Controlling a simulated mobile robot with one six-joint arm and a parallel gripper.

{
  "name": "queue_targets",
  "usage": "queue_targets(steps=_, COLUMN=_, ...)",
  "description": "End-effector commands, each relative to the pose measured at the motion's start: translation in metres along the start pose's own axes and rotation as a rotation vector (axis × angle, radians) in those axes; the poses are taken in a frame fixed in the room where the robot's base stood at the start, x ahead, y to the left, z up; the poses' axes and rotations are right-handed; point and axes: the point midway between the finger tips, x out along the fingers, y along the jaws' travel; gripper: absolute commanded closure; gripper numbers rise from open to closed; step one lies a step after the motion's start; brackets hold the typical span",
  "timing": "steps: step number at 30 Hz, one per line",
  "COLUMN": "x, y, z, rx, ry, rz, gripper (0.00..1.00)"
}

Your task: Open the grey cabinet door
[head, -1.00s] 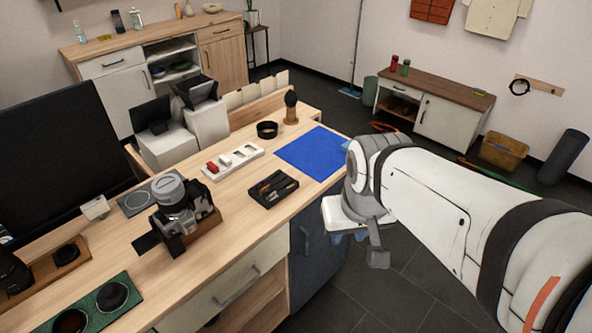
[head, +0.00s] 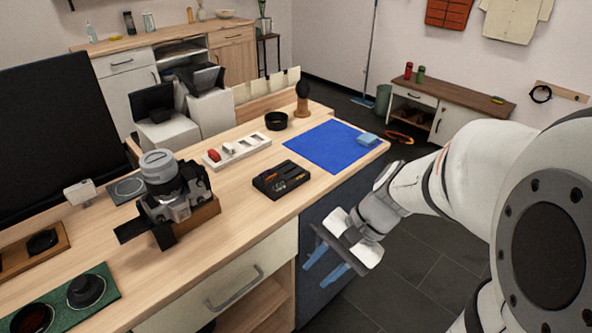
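The grey cabinet door (head: 316,222) is the dark blue-grey front under the right end of the wooden desk, and it looks closed. My gripper (head: 322,271) is in front of this door, its two blue fingers pointing down and left. The fingers are apart with nothing seen between them. The gripper overlaps the door in the picture and hides part of it, including the place of its handle. I cannot tell whether the fingers touch the door.
The wooden desk (head: 235,192) above holds a camera (head: 172,190), a black tray (head: 281,180) and a blue mat (head: 325,146). Left of the door are a pale drawer (head: 215,285) and an open shelf. Dark floor (head: 425,240) is free to the right.

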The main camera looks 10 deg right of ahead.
Motion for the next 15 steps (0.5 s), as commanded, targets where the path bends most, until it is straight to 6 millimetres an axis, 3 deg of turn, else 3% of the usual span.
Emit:
queue_targets(steps=1, x=0.033, y=0.009, z=-0.022, rx=0.108, ry=-0.063, rz=-0.071, gripper=0.69)
queue_targets(steps=6, x=0.074, y=0.004, z=-0.073, rx=0.43, ry=-0.254, rz=-0.343, gripper=0.69)
queue_targets(steps=10, x=0.092, y=0.005, z=-0.127, rx=0.655, ry=-0.383, rz=-0.572, gripper=0.69)
queue_targets(steps=15, x=0.101, y=0.02, z=-0.197, rx=0.881, ry=-0.507, rz=-0.852, gripper=0.69)
